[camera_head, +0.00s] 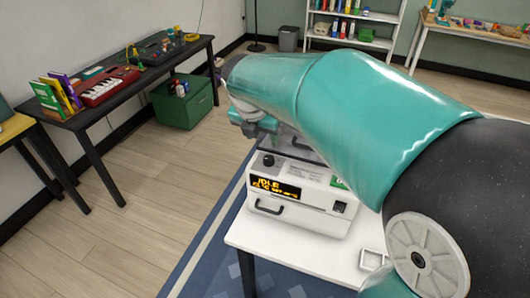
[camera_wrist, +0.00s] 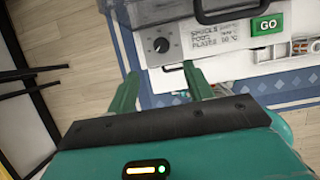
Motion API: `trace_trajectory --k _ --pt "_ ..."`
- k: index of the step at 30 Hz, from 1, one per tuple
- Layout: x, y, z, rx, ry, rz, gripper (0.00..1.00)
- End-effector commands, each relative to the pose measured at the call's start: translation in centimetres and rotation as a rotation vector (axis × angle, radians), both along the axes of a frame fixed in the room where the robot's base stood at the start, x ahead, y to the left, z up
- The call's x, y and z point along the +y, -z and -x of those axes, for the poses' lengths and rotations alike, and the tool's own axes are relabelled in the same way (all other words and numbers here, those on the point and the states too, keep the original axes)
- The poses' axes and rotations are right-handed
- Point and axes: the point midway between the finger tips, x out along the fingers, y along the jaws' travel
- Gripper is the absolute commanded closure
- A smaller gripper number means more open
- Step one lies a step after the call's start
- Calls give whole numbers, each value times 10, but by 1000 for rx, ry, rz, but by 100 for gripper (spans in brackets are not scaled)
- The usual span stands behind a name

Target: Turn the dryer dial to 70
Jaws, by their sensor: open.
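The dryer (camera_head: 315,206) is a white box on a white table, with an amber display (camera_head: 275,187) too small to read surely. Its dark round dial (camera_head: 268,160) sits on top near the left; it also shows in the wrist view (camera_wrist: 161,45), left of a printed label (camera_wrist: 225,36). I cannot tell its setting. My gripper (camera_wrist: 161,72) is open, its two green fingers apart and empty. In the wrist view the dial appears just beyond the gap between the fingertips, seemingly apart from them. In the head view my arm hides part of the dryer and most of the gripper.
A green GO button (camera_wrist: 267,25) is right of the dial, and a dark handle (camera_wrist: 231,10) arches above the label. A small white open tray (camera_head: 373,260) lies right of the dryer. A dark bench (camera_head: 150,76) stands left with a red keyboard; floor between is clear.

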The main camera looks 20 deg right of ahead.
Motion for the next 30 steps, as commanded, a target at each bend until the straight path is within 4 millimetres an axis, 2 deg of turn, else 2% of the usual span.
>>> trace_trajectory --k 9,16,21,30 --pt "-15 59 -18 4 2 1 49" --pt "-23 96 -33 2 2 0 49" --pt "-26 108 -39 1 1 0 49" --pt "-26 110 -40 -1 1 -1 51"
